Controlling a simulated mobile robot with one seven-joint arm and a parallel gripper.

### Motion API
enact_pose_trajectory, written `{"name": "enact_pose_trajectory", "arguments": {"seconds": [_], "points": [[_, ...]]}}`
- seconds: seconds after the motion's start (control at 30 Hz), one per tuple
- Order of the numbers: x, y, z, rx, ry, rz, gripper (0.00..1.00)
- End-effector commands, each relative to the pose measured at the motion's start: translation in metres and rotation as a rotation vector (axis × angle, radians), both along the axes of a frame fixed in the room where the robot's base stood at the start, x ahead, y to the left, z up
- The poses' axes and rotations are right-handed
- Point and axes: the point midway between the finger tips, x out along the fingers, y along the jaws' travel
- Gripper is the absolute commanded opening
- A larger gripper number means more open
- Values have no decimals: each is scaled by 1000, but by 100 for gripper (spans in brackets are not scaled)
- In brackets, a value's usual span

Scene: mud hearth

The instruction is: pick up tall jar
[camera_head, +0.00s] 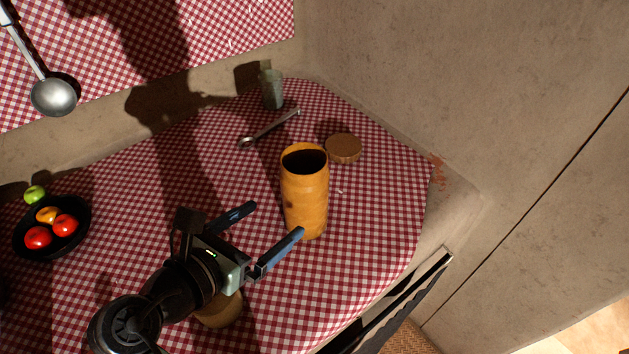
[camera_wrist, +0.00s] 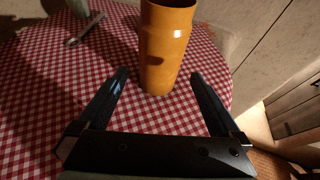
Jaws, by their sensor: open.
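The tall jar (camera_head: 305,200) is an orange, open-topped cylinder with a dark inside. It stands upright on the checked cloth near the middle of the head view. In the wrist view the jar (camera_wrist: 165,50) stands just beyond the fingertips, roughly centred between them, with its top cut off. My gripper (camera_head: 275,228) is open and empty, at the left front of the jar in the head view. In the wrist view my gripper (camera_wrist: 160,75) has its two fingers spread wider than the jar. I cannot tell whether the right fingertip touches the jar.
A round brown lid (camera_head: 343,148) lies behind the jar, with a metal spoon-like tool (camera_head: 270,128) and a greenish bottle (camera_head: 272,90) farther back. A black fruit bowl (camera_head: 78,238) is at left. A round tan object (camera_head: 220,312) sits under my arm. The counter edge lies right.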

Motion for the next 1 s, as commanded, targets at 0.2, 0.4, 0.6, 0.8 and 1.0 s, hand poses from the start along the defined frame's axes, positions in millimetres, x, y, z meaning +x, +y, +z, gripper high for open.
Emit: {"name": "enact_pose_trajectory", "arguments": {"seconds": [0.2,0.4,0.6,0.8,1.0], "points": [[32,-23,-19,3,-1,-3,100],[48,-33,-25,4,-3,-2,100],[62,-43,-38,6,-1,-2,100],[82,-57,-48,5,-2,-2,100],[87,-60,-49,6,-3,0,100]]}}
